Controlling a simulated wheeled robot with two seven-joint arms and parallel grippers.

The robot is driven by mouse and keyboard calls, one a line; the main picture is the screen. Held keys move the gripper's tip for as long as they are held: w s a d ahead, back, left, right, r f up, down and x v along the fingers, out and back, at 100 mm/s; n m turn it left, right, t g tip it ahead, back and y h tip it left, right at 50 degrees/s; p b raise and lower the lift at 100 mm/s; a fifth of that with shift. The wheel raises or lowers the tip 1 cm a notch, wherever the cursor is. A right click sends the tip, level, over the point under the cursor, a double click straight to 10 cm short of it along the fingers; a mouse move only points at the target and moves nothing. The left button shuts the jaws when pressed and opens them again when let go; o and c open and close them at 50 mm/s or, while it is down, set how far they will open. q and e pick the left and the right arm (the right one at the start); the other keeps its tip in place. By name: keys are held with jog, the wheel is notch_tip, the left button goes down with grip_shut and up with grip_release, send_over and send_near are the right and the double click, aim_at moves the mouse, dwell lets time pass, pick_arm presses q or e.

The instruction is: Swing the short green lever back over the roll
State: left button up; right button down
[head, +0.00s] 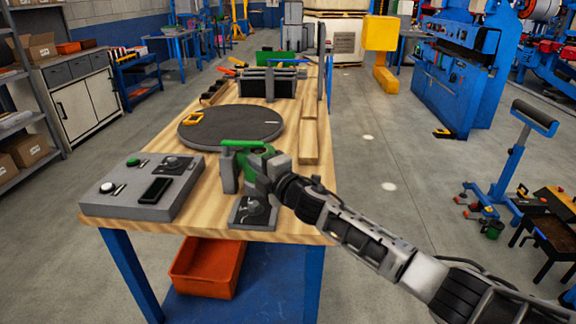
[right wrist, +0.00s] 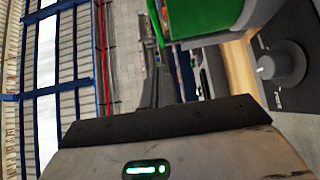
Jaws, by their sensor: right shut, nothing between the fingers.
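The short green lever (head: 243,144) is near the front right of the wooden table, lying roughly level above a small dark base plate (head: 246,215). A grey rounded piece (head: 229,173), possibly the roll, stands under the lever's left end. My right gripper (head: 258,163) is shut and empty, right up against the green part. I cannot tell whether it touches. In the right wrist view a green part (right wrist: 205,16) fills the top edge, and a grey knob (right wrist: 284,63) sits on a dark plate. My left gripper is not in view.
A grey control box (head: 144,190) with buttons and a dark screen sits at the table's front left. A dark round disc (head: 230,128) with a yellow-orange piece lies behind the lever. Wooden strips (head: 309,140) line the right edge. An orange bin (head: 206,267) is below.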

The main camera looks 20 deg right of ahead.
jog(key=s+d, duration=0.4)
jog(key=d, duration=0.2)
jog(key=shift+d+f, duration=0.15)
jog(key=shift+f, duration=0.05)
jog(key=s+a+f+m+g+h, duration=0.1)
jog(key=s+a+f+m, duration=0.2)
jog(key=s+f+m, duration=0.3)
jog(key=s+a+f+m+g+h, duration=0.15)
jog(key=s+f+m, duration=0.25)
jog(key=s+f, duration=0.45)
jog(key=s+d+f+m+g, duration=0.1)
jog(key=s+f+m, duration=0.3)
jog(key=s, duration=0.5)
jog(key=s+d+f+m+g+h, duration=0.1)
jog(key=s+f+m+g, duration=0.2)
jog(key=s, duration=0.7)
notch_tip(320, 180, down, 3)
jog(key=m, duration=0.3)
jog(key=shift+s+r, duration=0.2)
jog(key=shift+s, duration=0.1)
jog(key=shift+h, duration=0.25)
